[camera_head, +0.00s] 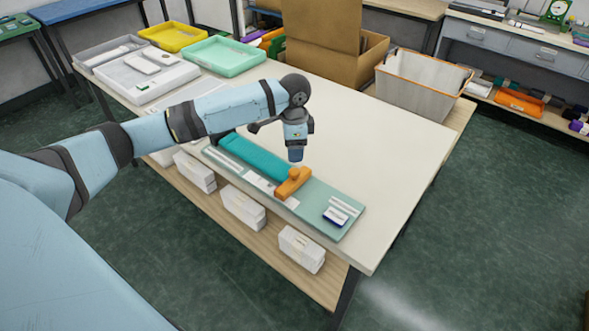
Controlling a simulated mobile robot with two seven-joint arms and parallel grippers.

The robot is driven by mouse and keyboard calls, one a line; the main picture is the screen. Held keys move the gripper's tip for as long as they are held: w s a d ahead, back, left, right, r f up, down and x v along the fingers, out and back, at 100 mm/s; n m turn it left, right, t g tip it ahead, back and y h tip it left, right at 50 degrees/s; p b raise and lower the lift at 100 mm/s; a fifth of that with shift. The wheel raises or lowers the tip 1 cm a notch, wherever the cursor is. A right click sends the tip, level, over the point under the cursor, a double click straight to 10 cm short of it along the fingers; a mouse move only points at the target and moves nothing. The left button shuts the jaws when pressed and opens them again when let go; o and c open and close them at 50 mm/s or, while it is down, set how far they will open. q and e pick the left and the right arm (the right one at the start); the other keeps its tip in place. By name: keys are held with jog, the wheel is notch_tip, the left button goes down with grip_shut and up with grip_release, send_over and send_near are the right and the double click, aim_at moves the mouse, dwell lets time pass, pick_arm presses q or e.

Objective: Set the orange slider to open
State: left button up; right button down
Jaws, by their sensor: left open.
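The orange slider (291,184) sits across a long pale green board (312,201) on the table's front edge. A raised teal strip (250,156) runs along the board to the slider's left. White labels (346,205) and a small dark blue and white marker (335,217) lie on the board to the slider's right; their text is too small to read. My left gripper (296,158) is open and points down just above and behind the slider. It hides a little of the area behind it, and I cannot tell whether it touches the slider.
The white table (390,150) is clear to the right of the board. Shallow trays, including a yellow one (172,37) and a mint one (222,57), stand at the back left. Cardboard boxes (325,60) and a grey bin (420,85) stand behind. White boxes (242,207) sit on the lower shelf.

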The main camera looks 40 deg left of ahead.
aim_at(294, 171)
pick_arm(q)
notch_tip(294, 171, down, 8)
jog(key=shift+f, duration=0.25)
grip_shut()
jog(key=d+p, duration=0.1)
jog(key=d, duration=0.1)
jog(key=d+p, duration=0.1)
jog(key=p, duration=0.1)
jog(key=d+p, duration=0.1)
jog(key=d, duration=0.1)
jog(key=shift+s+d+r+p, duration=0.25)
jog(key=shift+d+p, duration=0.05)
jog(key=shift+p, duration=0.1)
jog(key=shift+d+f, duration=0.1)
jog(key=shift+d, duration=0.2)
jog(key=shift+d+f, duration=0.1)
jog(key=shift+f, duration=0.05)
